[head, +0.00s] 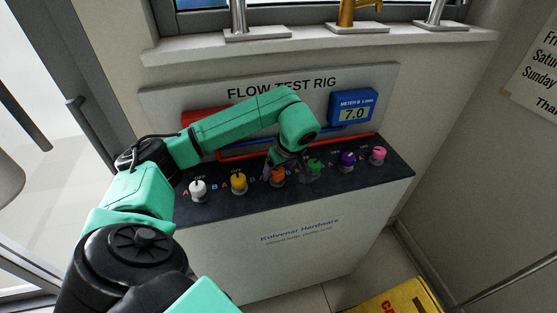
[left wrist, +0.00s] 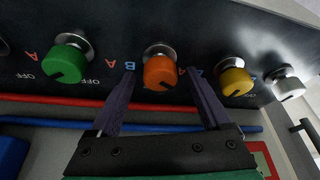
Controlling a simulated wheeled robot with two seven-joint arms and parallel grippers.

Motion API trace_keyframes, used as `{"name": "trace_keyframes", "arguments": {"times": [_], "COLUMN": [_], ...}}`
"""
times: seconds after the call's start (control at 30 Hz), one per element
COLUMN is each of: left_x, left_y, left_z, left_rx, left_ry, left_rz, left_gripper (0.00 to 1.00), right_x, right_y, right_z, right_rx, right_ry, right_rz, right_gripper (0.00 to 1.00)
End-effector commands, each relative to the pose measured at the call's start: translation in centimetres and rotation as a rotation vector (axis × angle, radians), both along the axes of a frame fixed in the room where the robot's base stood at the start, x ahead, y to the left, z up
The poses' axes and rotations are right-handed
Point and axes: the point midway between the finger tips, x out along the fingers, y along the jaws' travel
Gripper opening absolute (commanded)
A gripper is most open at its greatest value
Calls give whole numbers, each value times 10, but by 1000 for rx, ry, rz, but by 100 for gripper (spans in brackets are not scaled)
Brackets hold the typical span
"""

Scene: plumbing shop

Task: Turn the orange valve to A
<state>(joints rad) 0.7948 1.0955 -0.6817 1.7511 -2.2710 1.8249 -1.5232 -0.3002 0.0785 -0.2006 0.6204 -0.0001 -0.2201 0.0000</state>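The orange valve (head: 278,175) is in the row of knobs on the dark bench top, partly covered by my left gripper in the head view. In the left wrist view the orange valve (left wrist: 160,72) sits between the two dark fingers of my left gripper (left wrist: 162,78). The fingers are apart, with a gap on each side of the knob. A dark mark shows on the knob's lower edge in this view, with a blue B to its left and a red A to its right. In the head view my left gripper (head: 284,160) reaches down from behind the valve. My right gripper is out of view.
The green valve (head: 313,166) and yellow valve (head: 239,183) flank the orange one closely. White (head: 198,190), purple (head: 348,160) and pink (head: 378,155) valves stand further out. Red and blue pipes run behind. Blue meter B (head: 353,109) reads 7.0. A red box is partly hidden by my arm.

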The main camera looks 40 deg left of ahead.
Motion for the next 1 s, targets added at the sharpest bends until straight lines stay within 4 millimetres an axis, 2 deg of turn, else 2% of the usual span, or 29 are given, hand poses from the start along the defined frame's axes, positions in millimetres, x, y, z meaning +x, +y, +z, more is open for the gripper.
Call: {"name": "trace_keyframes", "arguments": {"times": [0.2,0.33,0.47,0.53,0.6,0.7,0.83,1.0], "left_x": [0,-1,-4,-7,-9,-13,-16,-18], "left_y": [0,-5,-16,-24,-30,-40,-49,-53], "left_z": [1,12,40,61,91,115,132,135], "left_rx": [0,0,-1,0,4,2,2,0], "left_ry": [1,-3,-6,-8,-6,-6,-3,1], "left_rz": [-1,-2,-4,-3,-2,-2,-2,0], "left_gripper": [82,82,82,82,82,82,82,82], "right_x": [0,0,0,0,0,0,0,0], "right_y": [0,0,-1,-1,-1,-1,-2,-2], "right_z": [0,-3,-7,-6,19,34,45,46], "right_rx": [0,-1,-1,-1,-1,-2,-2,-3], "right_ry": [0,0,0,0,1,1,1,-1], "right_rz": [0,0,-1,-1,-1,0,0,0], "right_gripper": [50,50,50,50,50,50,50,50]}}
